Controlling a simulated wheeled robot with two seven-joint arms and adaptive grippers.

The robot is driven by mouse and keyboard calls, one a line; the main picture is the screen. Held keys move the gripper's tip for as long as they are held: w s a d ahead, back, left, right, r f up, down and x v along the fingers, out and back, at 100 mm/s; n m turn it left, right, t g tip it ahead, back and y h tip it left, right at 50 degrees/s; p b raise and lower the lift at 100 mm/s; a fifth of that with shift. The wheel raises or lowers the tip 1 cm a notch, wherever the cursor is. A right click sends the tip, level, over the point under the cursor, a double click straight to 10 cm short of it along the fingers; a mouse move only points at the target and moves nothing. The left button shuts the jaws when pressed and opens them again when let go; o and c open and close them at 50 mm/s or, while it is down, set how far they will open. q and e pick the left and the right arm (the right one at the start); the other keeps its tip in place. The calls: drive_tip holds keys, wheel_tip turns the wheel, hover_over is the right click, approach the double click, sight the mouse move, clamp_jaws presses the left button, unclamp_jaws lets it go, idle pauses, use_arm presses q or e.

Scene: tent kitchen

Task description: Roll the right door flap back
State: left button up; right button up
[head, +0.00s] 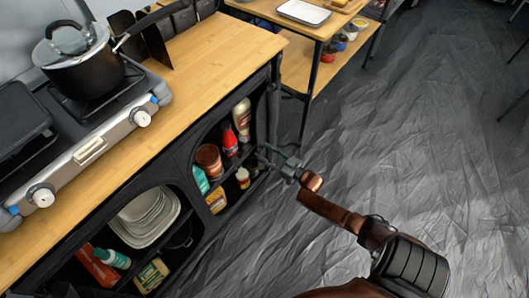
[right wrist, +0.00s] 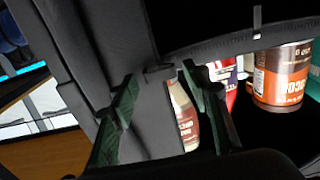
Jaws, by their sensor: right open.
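The black fabric kitchen unit has an arched right compartment, whose right edge carries a dark fabric strip (head: 270,108), seemingly the right door flap. My right gripper (head: 264,156) reaches in from the lower right and is at this edge, in front of the shelves. In the right wrist view its two green-black fingers (right wrist: 160,80) are apart, with grey fabric (right wrist: 152,128) showing between and behind them. I cannot tell whether they touch it, nor where the flap's free edge lies. My left gripper is not in view.
Behind the opening stand a brown cocoa tin (head: 209,161), a red bottle (head: 230,140) and a pale bottle (head: 242,115). A pot (head: 85,75) sits on the stove above left. A wooden side table (head: 318,28) stands behind. The grey floor to the right is clear.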

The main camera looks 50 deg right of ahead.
drive_tip(key=s, duration=1.2)
drive_tip(key=shift+d, duration=0.25)
